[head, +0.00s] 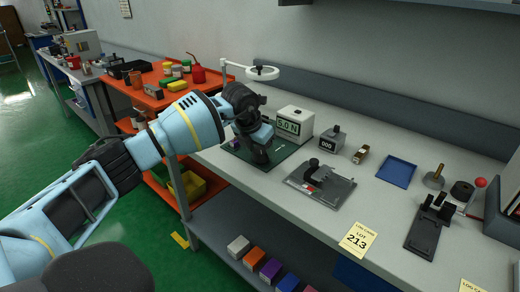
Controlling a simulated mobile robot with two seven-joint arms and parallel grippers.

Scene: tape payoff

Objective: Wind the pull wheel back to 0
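My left gripper (259,156) is low over the dark green mat (283,158) on the grey bench. I see it from behind, so its fingers and anything between them are hidden. A small purple thing (235,143) shows just left of the gripper. No pull wheel can be made out; the gripper and wrist cover much of the mat. A pale box with a green display (293,122) reading about 5.0 N stands just behind the mat. A grey box with a counter (332,141) reading 000 stands to its right. My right gripper is not in view.
A grey plate with a black fixture (322,188) lies right of the mat. Further right are a blue tray (396,171), a black stand (428,226) and a red-knobbed lever (480,183). A magnifier lamp (262,72) stands behind my wrist. An orange cart (160,98) is at left.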

